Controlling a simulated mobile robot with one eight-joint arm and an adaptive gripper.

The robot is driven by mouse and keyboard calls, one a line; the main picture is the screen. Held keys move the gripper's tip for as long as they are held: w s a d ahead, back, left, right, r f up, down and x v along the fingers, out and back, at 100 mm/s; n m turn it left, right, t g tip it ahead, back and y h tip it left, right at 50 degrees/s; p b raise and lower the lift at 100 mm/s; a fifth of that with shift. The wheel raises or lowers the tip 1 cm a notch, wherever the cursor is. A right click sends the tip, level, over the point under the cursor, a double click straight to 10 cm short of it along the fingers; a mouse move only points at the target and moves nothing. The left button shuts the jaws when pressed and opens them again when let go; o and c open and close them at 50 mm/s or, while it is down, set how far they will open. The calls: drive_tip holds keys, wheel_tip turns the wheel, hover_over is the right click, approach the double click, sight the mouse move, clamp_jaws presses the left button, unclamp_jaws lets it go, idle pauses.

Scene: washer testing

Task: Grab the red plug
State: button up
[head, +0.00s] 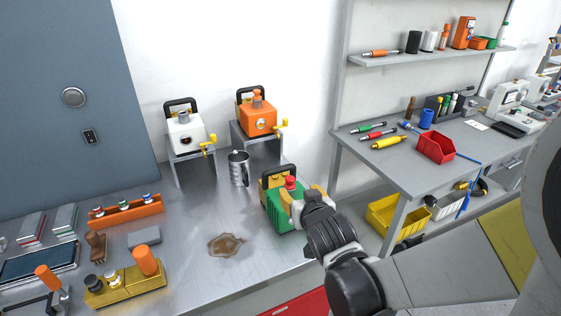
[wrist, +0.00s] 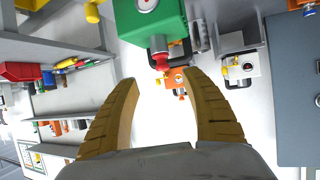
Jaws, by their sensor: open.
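The red plug (head: 290,183) sits on top of the green box (head: 276,212), which has a black handle and stands near the front right edge of the steel bench. My gripper (head: 303,196) is at the right side of the green box, close to the plug. In the wrist view the fingers of my gripper (wrist: 159,78) are spread with nothing between them. The red plug (wrist: 161,63) hangs from the green box (wrist: 150,22) in that tilted view, just beyond the fingertips and roughly centred between them. I cannot tell the exact gap.
An orange box (head: 257,120) and a white box (head: 185,134) stand on raised stands behind. A metal mug (head: 238,168) is behind the green box. A shelved workbench (head: 400,153) stands to the right.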

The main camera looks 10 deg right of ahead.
sight(291, 183)
drive_tip(key=b+x, duration=0.1)
drive_tip(key=x, duration=0.2)
drive_tip(key=b+x, duration=0.1)
drive_tip(key=x, duration=0.3)
drive_tip(key=b+x, duration=0.2)
drive_tip(key=x, duration=0.2)
drive_tip(key=shift+w+a+f, duration=0.1)
drive_tip(key=shift+w+a, duration=0.1)
drive_tip(key=shift+a, duration=0.1)
drive_tip(key=c, duration=1.1)
